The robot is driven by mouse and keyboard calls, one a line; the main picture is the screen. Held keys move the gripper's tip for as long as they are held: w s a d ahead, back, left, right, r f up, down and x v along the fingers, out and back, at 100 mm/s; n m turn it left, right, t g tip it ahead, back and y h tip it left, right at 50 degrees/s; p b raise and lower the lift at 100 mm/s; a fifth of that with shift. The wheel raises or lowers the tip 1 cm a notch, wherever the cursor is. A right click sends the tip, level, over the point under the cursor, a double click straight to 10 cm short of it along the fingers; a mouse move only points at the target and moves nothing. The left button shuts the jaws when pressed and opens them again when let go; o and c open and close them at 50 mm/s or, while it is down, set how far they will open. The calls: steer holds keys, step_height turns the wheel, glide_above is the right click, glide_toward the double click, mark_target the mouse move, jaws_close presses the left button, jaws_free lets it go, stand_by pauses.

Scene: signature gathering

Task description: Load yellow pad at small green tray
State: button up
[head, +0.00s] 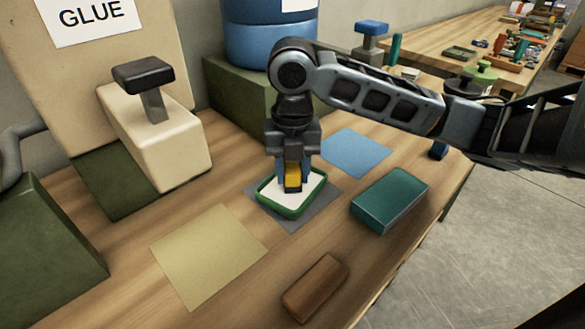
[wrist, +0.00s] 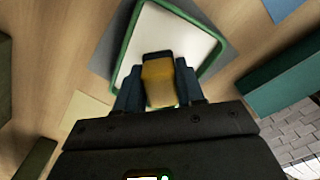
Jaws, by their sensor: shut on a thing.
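The yellow pad (head: 293,178) is a small yellow block held between the fingers of my gripper (head: 292,172). The small green tray (head: 284,211) has a green rim and a white floor, and lies on a grey mat (head: 328,192) on the table. In the head view the pad is over the tray's middle; I cannot tell whether it touches the floor. In the wrist view the pad (wrist: 159,80) sits between my gripper's fingers (wrist: 160,88), with the tray's green rim (wrist: 130,40) around and beyond it.
A teal box (head: 390,200) stands right of the tray, and a brown block (head: 315,288) lies in front. A tan mat (head: 208,256) and a blue mat (head: 354,152) lie flat. A cream box with a black-topped handle (head: 160,150) stands at left.

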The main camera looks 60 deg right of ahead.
mark_target(293, 166)
steer(key=shift+f+b, duration=0.6)
steer(key=shift+b, duration=0.05)
stand_by(2.1)
steer(key=shift+r+p, duration=2.5)
steer(key=shift+r, duration=1.1)
